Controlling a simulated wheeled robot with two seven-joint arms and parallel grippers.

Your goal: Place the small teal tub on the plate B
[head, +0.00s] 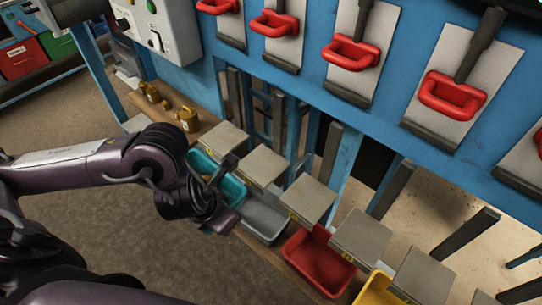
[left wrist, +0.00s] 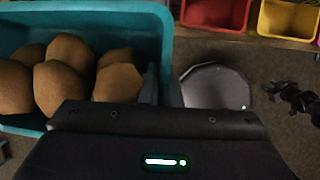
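The teal tub (head: 235,189) shows at the left end of a row of tubs in the head view, partly hidden by my left gripper (head: 215,190). In the left wrist view the teal tub (left wrist: 110,14) fills the upper left and holds several brown rounded lumps (left wrist: 62,82). A dark finger of my left gripper (left wrist: 158,85) lies against the inner side of its right wall; whether the fingers are closed on that wall is not clear. Several square grey plates (head: 308,198) stand in a row above the tubs; their small yellow labels are too small to read. My right gripper is not seen.
A grey tub (head: 263,222), a red tub (head: 318,262) and a yellow tub (head: 376,292) follow to the right. Blue framework with red handles (head: 350,53) rises behind the plates. Brass-coloured weights (head: 188,119) stand on a wooden shelf at the left. The floor at lower left is open.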

